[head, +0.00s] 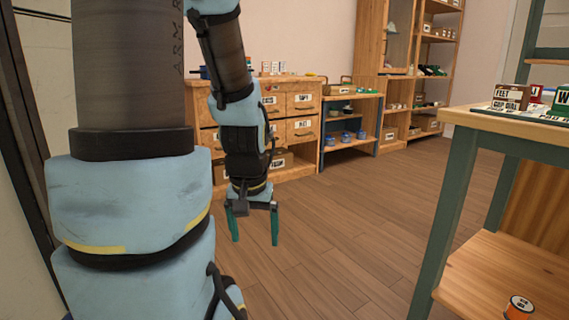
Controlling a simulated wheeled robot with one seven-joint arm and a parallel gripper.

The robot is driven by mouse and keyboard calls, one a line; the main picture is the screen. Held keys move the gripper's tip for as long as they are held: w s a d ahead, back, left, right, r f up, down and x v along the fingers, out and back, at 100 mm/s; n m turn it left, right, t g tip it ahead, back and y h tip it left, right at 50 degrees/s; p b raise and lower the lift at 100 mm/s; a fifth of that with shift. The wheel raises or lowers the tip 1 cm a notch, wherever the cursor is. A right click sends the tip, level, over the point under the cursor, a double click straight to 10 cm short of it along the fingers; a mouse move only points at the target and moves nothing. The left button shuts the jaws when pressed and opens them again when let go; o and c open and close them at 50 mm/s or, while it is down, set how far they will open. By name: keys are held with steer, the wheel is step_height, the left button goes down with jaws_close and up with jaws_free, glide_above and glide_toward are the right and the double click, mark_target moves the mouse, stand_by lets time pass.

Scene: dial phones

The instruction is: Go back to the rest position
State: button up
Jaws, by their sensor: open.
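My gripper (254,228) hangs at the end of my blue and black arm, a little left of the middle of the head view. Its two green fingers point down and stand apart, with nothing between them. It is in the air above the wooden floor (330,240), in front of the wooden drawer cabinet (299,130). It touches nothing that I can see. My upper arm fills the left of the view and hides what is behind it.
A workbench (540,126) with green legs stands at the right, with small labelled boxes (511,97) on top and an orange spool (519,307) on its lower shelf. A low shelf (350,142) and a tall wooden shelf (372,65) stand at the back. The middle floor is clear.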

step_height(320, 180, up, 39)
steer(key=p, duration=3.7)
steer(key=shift+s+a+f+p, duration=0.2)
steer(key=shift+s+p, duration=0.1)
steer(key=shift+s, duration=0.1)
